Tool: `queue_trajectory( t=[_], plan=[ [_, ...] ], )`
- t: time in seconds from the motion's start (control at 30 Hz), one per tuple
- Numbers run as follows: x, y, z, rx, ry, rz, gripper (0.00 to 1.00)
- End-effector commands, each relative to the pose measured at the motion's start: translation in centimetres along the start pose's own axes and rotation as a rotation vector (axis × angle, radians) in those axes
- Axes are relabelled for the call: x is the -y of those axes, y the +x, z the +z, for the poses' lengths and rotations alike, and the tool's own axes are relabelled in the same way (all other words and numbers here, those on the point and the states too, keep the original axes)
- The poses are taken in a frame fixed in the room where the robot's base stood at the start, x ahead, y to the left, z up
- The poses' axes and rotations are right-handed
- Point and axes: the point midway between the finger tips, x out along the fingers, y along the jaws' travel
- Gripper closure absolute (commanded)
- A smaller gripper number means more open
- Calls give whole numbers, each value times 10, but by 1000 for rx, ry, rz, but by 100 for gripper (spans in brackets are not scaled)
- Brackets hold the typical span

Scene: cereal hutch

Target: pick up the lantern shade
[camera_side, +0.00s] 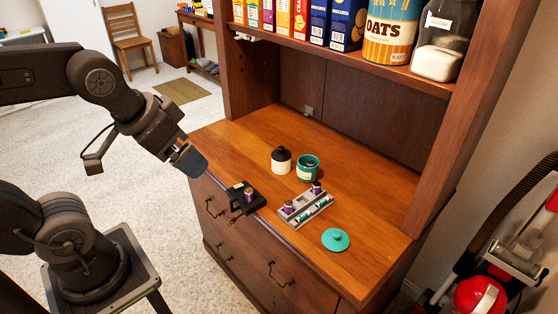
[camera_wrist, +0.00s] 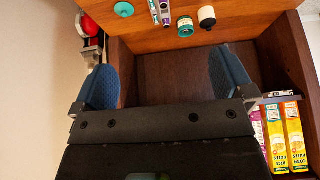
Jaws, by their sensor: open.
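No object is clearly a lantern shade. A cream round piece with a black top (camera_side: 281,160) stands on the wooden counter, and it also shows at the top of the wrist view (camera_wrist: 207,15). Right of it in the side view stands a teal jar (camera_side: 307,172) with a pale label, also in the wrist view (camera_wrist: 185,29). A teal lid-like disc with a knob (camera_side: 336,240) lies near the counter's front. My gripper (camera_side: 190,160) is open and empty, high off the counter's front left edge. Its two blue fingers stand wide apart in the wrist view (camera_wrist: 163,75).
A grey rack (camera_side: 308,209) with purple and teal pieces and a black fixture (camera_side: 242,198) sit near the counter's front edge. A shelf (camera_side: 340,58) with cereal boxes, an oats tin (camera_side: 389,38) and a sugar jar (camera_side: 440,50) overhangs the back. The counter's left is clear.

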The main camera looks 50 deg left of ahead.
Motion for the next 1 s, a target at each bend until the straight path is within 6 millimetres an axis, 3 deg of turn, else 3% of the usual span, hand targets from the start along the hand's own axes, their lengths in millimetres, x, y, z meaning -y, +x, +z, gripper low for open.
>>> queue_trajectory(
  t=[0.27, 0.47, 0.7, 0.9, 1.0],
  plan=[
    [19, 32, -82, 33, -83, -43, 0],
    [45, 84, -148, 50, -155, -80, 0],
    [84, 175, -204, 74, -239, -119, 0],
    [119, 259, -224, 89, -303, -146, 0],
    [131, 290, -226, 93, -324, -155, 0]
  ],
)
